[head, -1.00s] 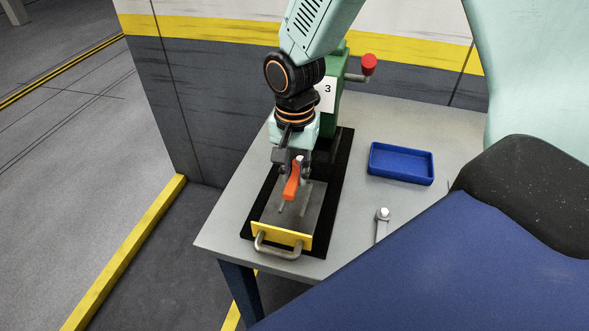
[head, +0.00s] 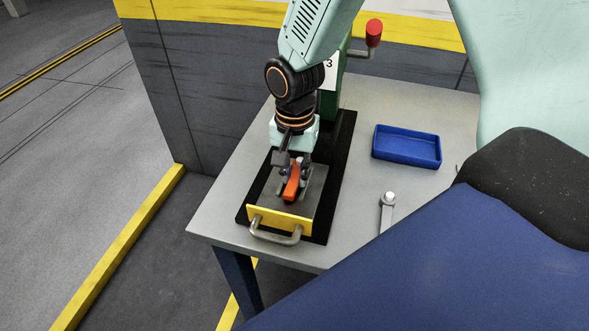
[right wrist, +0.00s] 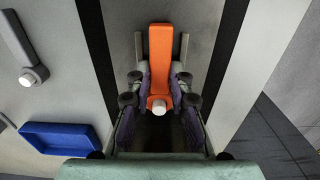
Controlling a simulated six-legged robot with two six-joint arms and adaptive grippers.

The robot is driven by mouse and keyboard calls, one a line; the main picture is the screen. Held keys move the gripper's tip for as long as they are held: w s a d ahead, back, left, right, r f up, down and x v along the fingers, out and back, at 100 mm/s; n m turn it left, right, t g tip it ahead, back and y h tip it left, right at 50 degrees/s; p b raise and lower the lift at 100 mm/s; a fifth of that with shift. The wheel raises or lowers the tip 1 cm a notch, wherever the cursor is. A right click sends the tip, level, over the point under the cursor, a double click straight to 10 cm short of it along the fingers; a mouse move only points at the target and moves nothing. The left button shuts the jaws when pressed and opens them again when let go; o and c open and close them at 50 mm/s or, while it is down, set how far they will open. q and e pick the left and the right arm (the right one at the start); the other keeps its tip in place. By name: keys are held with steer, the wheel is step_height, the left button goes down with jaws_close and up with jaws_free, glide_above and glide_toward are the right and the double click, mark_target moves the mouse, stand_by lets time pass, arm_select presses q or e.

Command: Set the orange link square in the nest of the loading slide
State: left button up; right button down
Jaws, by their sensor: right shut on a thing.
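The orange link (head: 291,190) is in the jaws of my right gripper (head: 293,172), over the grey plate of the loading slide (head: 279,221), which has a yellow front and a metal handle. In the right wrist view the link (right wrist: 160,48) lies lengthwise between the two thin rails of the nest (right wrist: 139,52), roughly parallel to them. The fingers of my right gripper (right wrist: 159,88) are shut on its near end, next to a white round pin. I cannot tell whether the link touches the plate. My left gripper is not in view.
A blue tray (head: 407,147) and a wrench-like metal part (head: 387,211) lie on the grey table (head: 222,213), right of the slide. A green press with a red-knobbed lever (head: 374,33) stands behind. A dark blue surface fills the lower right.

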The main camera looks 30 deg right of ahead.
steer(key=shift+s+a+r, duration=0.1)
steer(key=shift+a+r, duration=0.1)
steer(key=shift+a, duration=0.1)
steer(key=shift+d+f, duration=0.25)
steer(key=shift+a, duration=0.2)
steer(key=c, duration=1.1)
jaws_free()
steer(key=shift+d+f, duration=0.1)
steer(key=shift+c, duration=0.2)
